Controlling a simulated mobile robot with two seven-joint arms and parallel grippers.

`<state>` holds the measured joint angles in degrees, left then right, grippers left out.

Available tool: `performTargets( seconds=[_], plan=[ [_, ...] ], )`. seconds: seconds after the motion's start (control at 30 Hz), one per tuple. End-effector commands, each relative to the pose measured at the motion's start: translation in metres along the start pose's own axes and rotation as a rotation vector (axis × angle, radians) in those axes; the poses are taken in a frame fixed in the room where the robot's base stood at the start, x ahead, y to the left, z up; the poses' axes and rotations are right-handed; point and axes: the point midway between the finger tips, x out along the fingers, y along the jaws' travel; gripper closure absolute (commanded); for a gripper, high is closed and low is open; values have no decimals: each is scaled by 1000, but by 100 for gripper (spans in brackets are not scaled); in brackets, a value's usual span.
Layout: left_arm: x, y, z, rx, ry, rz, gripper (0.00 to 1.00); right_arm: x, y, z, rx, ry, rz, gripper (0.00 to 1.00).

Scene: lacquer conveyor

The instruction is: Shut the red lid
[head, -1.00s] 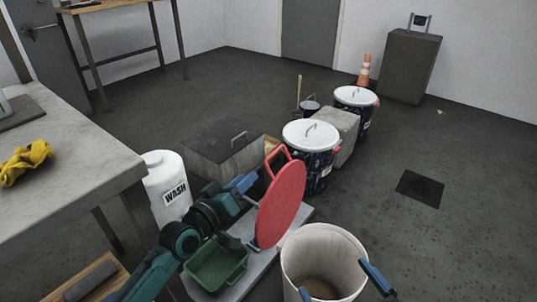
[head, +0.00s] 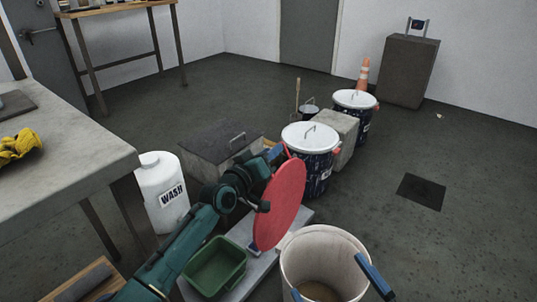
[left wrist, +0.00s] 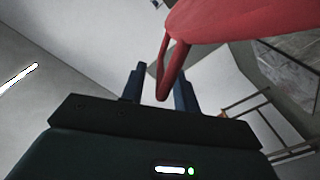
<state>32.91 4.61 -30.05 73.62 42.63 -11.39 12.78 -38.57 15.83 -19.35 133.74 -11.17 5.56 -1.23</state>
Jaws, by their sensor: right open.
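The red lid (head: 280,202) stands steeply tilted up, its broad face toward the right in the head view. Its looped handle is largely hidden there by my left gripper (head: 278,151). In the left wrist view the red lid (left wrist: 225,22) is at top right, and its handle (left wrist: 163,75) reaches down between the blue fingers of my left gripper (left wrist: 158,90). A gap shows beside the handle, so the fingers are open around it. My right gripper (head: 329,274) is open, with its blue fingers spread in front of a white bucket. What the lid belongs to is mostly hidden.
The white bucket (head: 297,262) stands right of the lid. A green tray (head: 214,266) sits on a pale platform to its left. A white WASH jug (head: 160,176), a grey box (head: 215,145) and a white-lidded drum (head: 311,134) are around.

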Motion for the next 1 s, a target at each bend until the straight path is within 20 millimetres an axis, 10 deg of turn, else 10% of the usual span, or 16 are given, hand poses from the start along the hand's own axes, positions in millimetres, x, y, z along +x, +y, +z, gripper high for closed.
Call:
performTargets(
  seconds=[0.4, 1.0],
  plan=[
    [0, 0, 0, 0, 0, -1, 100, 0, 0, 0, 0, -1, 0, 3],
    [-1, -1, 0, 7, 0, -1, 100, 0, 0, 0, 0, -2, 0, 3]
  ],
)
